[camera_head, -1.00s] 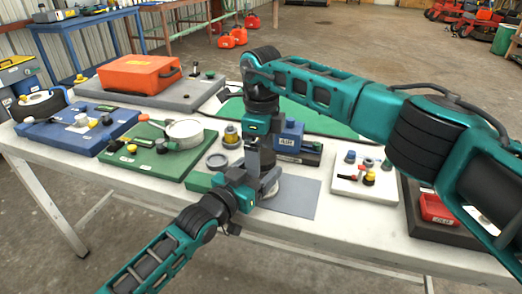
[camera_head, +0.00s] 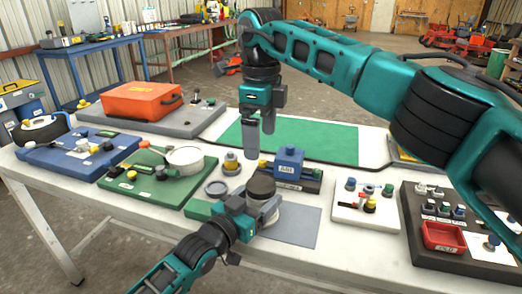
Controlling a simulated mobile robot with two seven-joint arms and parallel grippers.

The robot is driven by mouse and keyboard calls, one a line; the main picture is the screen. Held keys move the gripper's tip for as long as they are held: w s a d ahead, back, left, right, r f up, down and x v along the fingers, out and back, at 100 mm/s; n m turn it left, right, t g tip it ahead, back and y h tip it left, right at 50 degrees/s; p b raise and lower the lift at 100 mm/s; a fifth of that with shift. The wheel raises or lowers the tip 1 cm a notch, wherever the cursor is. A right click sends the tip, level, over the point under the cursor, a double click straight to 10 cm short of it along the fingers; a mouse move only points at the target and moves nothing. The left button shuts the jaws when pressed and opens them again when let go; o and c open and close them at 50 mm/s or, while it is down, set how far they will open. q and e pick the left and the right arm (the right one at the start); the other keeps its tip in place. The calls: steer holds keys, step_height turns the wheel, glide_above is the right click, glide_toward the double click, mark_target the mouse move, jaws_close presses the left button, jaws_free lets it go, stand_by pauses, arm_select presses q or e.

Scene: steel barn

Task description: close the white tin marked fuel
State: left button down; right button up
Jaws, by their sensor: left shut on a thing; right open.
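The white tin (camera_head: 263,207) stands at the front middle of the table by the grey mat. Its label does not show to me. A dark round top (camera_head: 261,186) sits at the tin's mouth; I cannot tell how firmly it is seated. My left gripper (camera_head: 256,212) is shut on the tin's side from the front left. My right gripper (camera_head: 260,143) hangs above and behind the tin, open and empty, fingers pointing down, clear of the dark top.
A round grey dish-like piece (camera_head: 217,188) lies left of the tin. A blue block on a dark base (camera_head: 288,165) stands close behind right. A green board (camera_head: 150,190) is at left, a white board (camera_head: 366,210) at right. The grey mat (camera_head: 295,225) has bare room.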

steer(key=shift+r, duration=0.3)
arm_select(q)
jaws_free()
steer(key=shift+s+a, duration=0.1)
steer(key=p+v, duration=0.1)
steer(key=v, duration=1.1)
steer(key=shift+s+a, duration=0.15)
steer(key=shift+s, duration=0.15)
arm_select(e)
steer(key=shift+r, duration=0.7)
